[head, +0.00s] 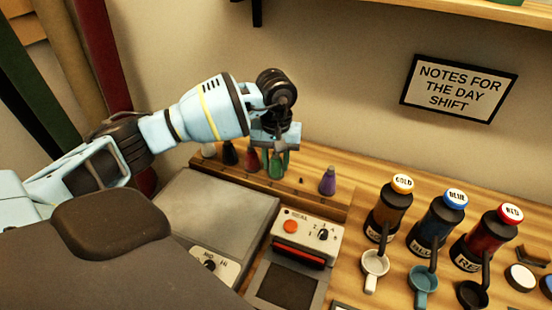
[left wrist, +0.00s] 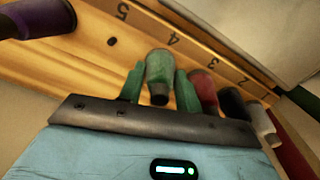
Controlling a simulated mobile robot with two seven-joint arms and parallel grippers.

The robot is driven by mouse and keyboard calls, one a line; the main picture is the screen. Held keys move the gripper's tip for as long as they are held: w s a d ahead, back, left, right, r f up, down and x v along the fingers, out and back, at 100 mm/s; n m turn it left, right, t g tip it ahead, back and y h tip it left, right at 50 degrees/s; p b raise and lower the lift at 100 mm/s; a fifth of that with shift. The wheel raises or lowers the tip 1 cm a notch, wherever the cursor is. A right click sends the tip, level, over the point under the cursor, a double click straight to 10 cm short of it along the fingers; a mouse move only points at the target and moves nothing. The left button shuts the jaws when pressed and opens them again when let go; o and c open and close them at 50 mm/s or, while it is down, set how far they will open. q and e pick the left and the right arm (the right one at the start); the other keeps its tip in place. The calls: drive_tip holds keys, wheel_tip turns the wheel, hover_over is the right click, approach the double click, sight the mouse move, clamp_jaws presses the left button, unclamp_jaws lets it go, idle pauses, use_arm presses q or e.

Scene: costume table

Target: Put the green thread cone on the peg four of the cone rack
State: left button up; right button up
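The green thread cone (left wrist: 160,68) is by the label 4 of the wooden cone rack (left wrist: 68,62), with its narrow end toward the wrist camera. In the head view it is mostly hidden by my gripper. My left gripper (head: 276,163) points down at it. Its two green fingers (left wrist: 160,84) lie on either side of the cone, very close to it. Whether they press on it is unclear. A bare dark spot shows by label 5. My right gripper is not in view.
Red (left wrist: 203,92), black (left wrist: 233,105) and white (left wrist: 263,124) cones stand close on one side of the green one. A purple cone (head: 328,181) stands on the other side. A grey machine (head: 215,212), a control box (head: 309,233) and several bottles (head: 437,223) stand in front and right.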

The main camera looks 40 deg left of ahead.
use_arm(q)
drive_tip(key=o, duration=0.5)
wheel_tip(320, 180, up, 12)
drive_tip(key=shift+r, duration=0.15)
idle(0.3)
